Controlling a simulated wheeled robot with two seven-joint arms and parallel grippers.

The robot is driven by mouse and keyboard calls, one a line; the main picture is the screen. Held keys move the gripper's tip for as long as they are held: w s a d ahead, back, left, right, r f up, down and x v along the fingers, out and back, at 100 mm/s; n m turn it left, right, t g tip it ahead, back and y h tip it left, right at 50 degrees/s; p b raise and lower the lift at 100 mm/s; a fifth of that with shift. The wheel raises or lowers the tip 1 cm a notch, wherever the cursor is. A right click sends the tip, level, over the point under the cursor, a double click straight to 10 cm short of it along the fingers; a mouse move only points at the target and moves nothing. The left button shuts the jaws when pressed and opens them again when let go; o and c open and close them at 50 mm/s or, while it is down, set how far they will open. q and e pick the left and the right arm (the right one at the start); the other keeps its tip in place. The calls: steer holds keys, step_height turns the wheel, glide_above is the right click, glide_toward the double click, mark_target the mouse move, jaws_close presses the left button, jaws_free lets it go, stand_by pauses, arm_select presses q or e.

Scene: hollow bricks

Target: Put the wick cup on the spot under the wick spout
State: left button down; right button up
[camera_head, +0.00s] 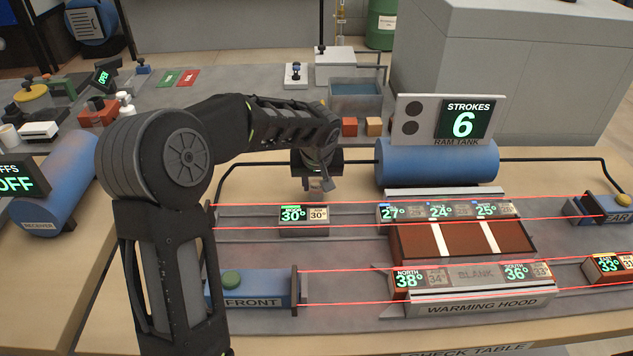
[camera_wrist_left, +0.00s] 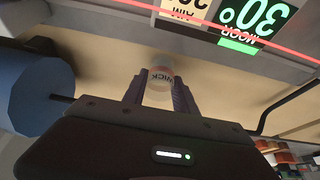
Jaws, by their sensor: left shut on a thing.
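My left gripper (camera_head: 322,184) reaches out over the far side of the bench, behind a small block with 30° readouts. In the left wrist view the gripper (camera_wrist_left: 157,92) is shut on the wick cup (camera_wrist_left: 160,76), a small pale cup with WICK printed on it, upside down in that picture. The cup stands between the two dark fingers. In the head view the cup is too hidden by the wrist and fingers to make out. I cannot pick out the wick spout or the spot under it in either view. My right gripper is not in view.
The 30° block (camera_head: 304,220) sits near the gripper, with red beam lines along the rails. A blue ram tank (camera_head: 437,162) with a STROKES 6 sign is to the right. The warming hood (camera_head: 480,303) stands at front right. A blue receiver (camera_head: 55,190) is at left.

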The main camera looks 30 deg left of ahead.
arm_select(q)
steer(key=shift+f, duration=0.15)
steer(key=c, duration=1)
jaws_free()
steer(key=shift+o, duration=0.2)
steer(key=shift+r, duration=0.4)
steer(key=v, duration=1.1)
steer(key=shift+r+b, duration=0.3)
steer(key=shift+b, duration=0.15)
steer(key=shift+d, duration=0.1)
